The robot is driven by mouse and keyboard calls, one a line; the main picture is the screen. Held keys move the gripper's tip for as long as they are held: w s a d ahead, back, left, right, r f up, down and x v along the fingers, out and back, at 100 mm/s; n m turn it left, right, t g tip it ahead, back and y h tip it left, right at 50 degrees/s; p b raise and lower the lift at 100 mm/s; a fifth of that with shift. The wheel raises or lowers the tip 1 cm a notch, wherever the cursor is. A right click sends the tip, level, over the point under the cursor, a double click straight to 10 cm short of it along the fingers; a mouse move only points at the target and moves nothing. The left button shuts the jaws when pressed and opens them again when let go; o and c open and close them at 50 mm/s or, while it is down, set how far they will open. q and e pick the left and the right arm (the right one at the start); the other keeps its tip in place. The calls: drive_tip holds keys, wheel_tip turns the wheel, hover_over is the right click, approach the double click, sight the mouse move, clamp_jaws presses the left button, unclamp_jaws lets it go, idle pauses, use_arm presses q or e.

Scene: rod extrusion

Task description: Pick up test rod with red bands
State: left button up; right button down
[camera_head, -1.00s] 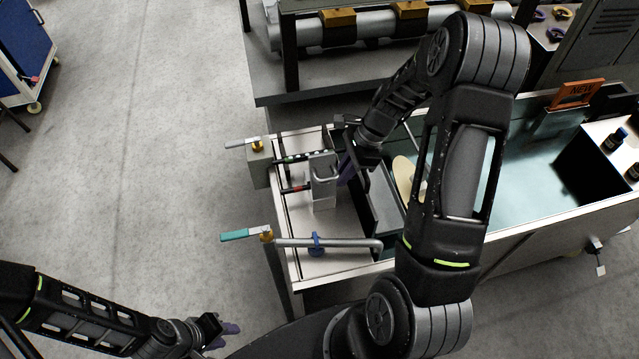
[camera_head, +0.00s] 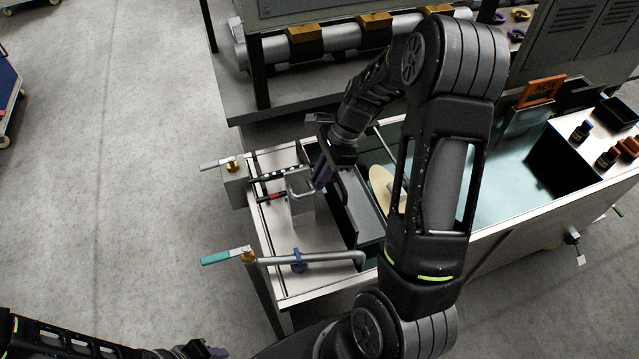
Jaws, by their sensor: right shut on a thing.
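The test rod with red bands (camera_head: 273,197) is dark and lies roughly level at the left end of the bench top. Its right part runs toward the upright metal bracket (camera_head: 302,208) and is hidden there. My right gripper (camera_head: 319,178), with purple fingers, is just right of the bracket's top, in line with the rod. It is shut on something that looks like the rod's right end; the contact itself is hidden. My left gripper (camera_head: 212,352) is at the bottom edge, away from the bench, and its jaws are too small and cut off to judge.
A second dark rod with pale green bands (camera_head: 277,174) lies just behind. A pipe with a teal-handled valve (camera_head: 230,256) runs along the near side. A dark tray (camera_head: 358,212) stands right of the bracket.

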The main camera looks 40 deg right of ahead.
wheel_tip(320, 180, up, 14)
drive_tip(key=shift+f, duration=0.2)
idle(0.8)
